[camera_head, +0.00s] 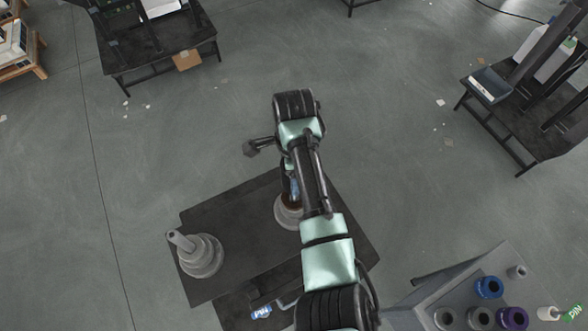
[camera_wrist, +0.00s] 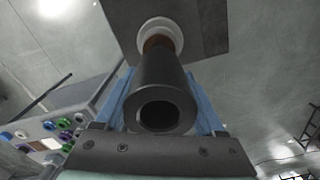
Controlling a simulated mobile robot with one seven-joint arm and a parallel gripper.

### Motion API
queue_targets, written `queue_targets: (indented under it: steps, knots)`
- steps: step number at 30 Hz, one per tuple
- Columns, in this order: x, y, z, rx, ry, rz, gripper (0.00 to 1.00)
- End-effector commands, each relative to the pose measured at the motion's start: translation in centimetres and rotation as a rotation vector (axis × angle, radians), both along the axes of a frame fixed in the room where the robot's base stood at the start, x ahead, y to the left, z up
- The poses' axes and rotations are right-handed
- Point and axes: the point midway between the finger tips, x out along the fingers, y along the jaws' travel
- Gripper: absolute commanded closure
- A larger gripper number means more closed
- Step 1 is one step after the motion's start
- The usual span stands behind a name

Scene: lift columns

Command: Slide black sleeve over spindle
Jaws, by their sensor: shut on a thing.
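My gripper (camera_wrist: 159,84) has its blue fingers shut on both sides of a black sleeve (camera_wrist: 160,103). The sleeve's open bore faces the wrist camera. Beyond its far end, roughly in line, are a brown cylindrical part (camera_wrist: 157,43) and a pale round base (camera_wrist: 174,28). In the head view this grey stepped base (camera_head: 286,213) is on the dark table, directly below my gripper (camera_head: 294,188) and partly hidden by my arm. The overlap hides whether the sleeve touches or surrounds anything on it. A second grey stepped base with a tilted-looking spindle (camera_head: 183,241) stands at the table's left.
The dark table (camera_head: 235,216) is bare between the two bases. At lower right, a grey stand (camera_head: 462,290) holds several rings, including a blue one (camera_head: 489,287). Other tables stand farther off, with open floor between.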

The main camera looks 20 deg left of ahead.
Motion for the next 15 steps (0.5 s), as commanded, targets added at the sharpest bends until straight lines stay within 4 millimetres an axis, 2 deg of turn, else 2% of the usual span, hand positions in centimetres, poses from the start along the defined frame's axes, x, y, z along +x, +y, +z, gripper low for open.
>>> queue_targets:
  steps: [15]
  knots:
    - [0.1, 0.0, -3.1, 0.0, -0.002, 0.001, 1.0]
